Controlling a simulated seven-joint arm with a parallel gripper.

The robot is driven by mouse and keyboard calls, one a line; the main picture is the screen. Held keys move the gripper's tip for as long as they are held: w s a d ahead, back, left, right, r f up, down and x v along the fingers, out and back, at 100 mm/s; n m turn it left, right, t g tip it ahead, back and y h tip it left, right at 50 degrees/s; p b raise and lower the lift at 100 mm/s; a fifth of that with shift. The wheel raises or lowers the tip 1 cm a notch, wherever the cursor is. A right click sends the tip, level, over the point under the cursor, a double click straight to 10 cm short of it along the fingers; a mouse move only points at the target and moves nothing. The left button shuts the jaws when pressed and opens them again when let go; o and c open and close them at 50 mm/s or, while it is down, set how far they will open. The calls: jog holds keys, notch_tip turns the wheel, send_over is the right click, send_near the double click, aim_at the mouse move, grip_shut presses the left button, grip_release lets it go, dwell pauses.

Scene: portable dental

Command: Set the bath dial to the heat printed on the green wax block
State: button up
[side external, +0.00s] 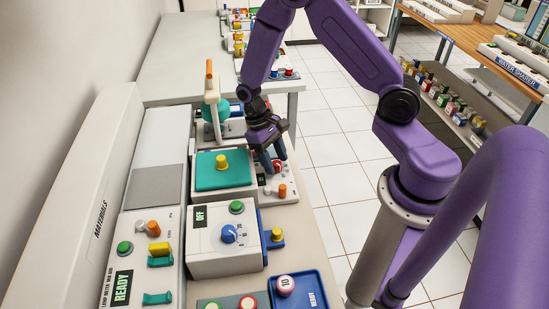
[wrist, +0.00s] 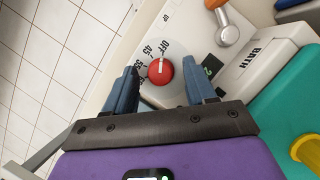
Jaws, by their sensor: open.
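The bath dial is a red knob with a white pointer, seen in the wrist view (wrist: 160,71) between my fingers and partly hidden in the side view (side external: 277,167). Its pointer is toward OFF; 45, 55 and a partly covered mark follow around its edge. The panel (wrist: 258,58) reads BATH. My gripper (wrist: 163,84) is open, with blue fingers on either side of the dial; contact cannot be told. In the side view my gripper (side external: 273,160) points down at the bath panel. I cannot make out a green wax block with a printed heat.
A teal-lidded box (side external: 222,172) stands left of the bath panel. An orange-topped lever (side external: 283,190) is near the dial. A white box with a blue dial (side external: 228,234) reads OFF. A blue tray (side external: 301,290) is at the front.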

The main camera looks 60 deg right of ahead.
grip_shut()
jog(key=shift+n, duration=0.3)
jog(key=n+h, duration=0.1)
jog(key=n, duration=0.2)
jog(key=shift+a+n+h, duration=0.15)
jog(key=shift+n+h, duration=0.15)
jog(key=shift+n+t+h, duration=0.6)
jog(key=shift+n, duration=1.2)
grip_release()
